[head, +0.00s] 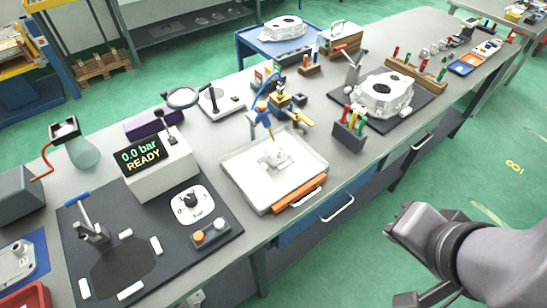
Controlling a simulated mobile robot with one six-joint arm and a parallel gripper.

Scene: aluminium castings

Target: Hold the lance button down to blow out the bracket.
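A blue lance (262,106) stands over a shallow white tray (237,176) at the middle of the bench in the head view. Its nozzle points down into the tray. A small pale casting (277,158), apparently the bracket, lies in the tray below the nozzle. I cannot make out the lance button for certain at this size. My arm, with its dark end part (425,235), is at the lower right, in front of the bench and well apart from the lance and tray. Its fingers cannot be made out, and nothing held shows.
Left of the tray stand a display box (160,165) reading "0.0 bar READY" and a small box (211,236) with an orange button. A tool holder (349,134) and large casting (383,95) stand right.

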